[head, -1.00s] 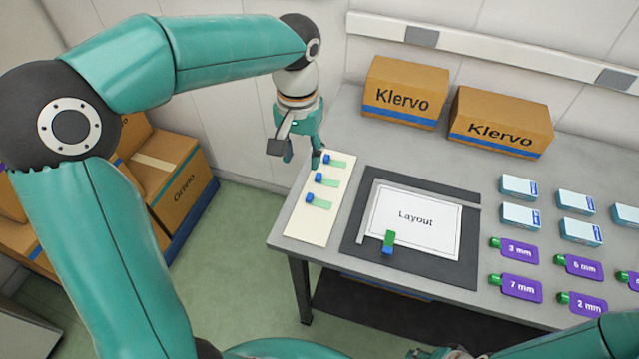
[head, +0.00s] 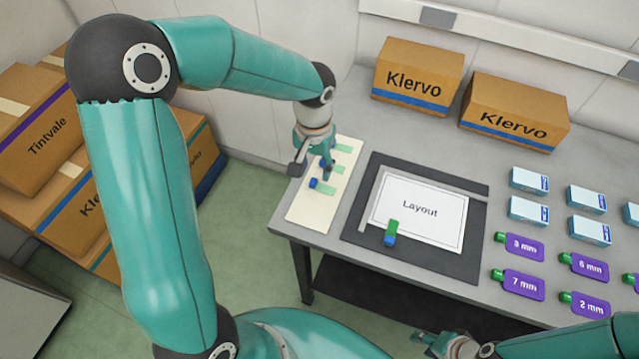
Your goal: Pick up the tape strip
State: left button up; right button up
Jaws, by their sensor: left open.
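Green tape strips with blue ends lie in a column on a cream board (head: 305,212) at the table's left end. The nearest strip (head: 323,187) shows clearly. The middle strip (head: 340,169) and the far strip (head: 344,149) are partly hidden by my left gripper. Another green strip with a blue end (head: 391,231) lies at the lower left of the Layout sheet (head: 425,208). My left gripper (head: 312,173) is open, low over the board beside the strips. I cannot tell whether it touches one. My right gripper (head: 428,342) is at the bottom edge.
The Layout sheet is on a dark mat (head: 420,257). Purple tags with green ends, such as 7 mm (head: 523,284), and light blue boxes (head: 529,180) stand at the right. Two Klervo cartons (head: 418,76) (head: 514,110) stand at the back. The table between cartons and mat is clear.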

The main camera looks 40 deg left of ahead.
aim_at(313, 181)
pick_arm(q)
jog(key=shift+w+a+f+p, duration=0.1)
jog(key=shift+f+p, duration=0.1)
jog(key=shift+f, duration=0.65)
jog(key=shift+s+a+f+p, duration=0.1)
jog(key=shift+f+p, duration=0.1)
jog(key=shift+f, duration=0.7)
jog(key=shift+w+a+f+p, duration=0.1)
jog(key=shift+f+p, duration=0.1)
jog(key=shift+f, duration=0.65)
jog(key=c, duration=0.8)
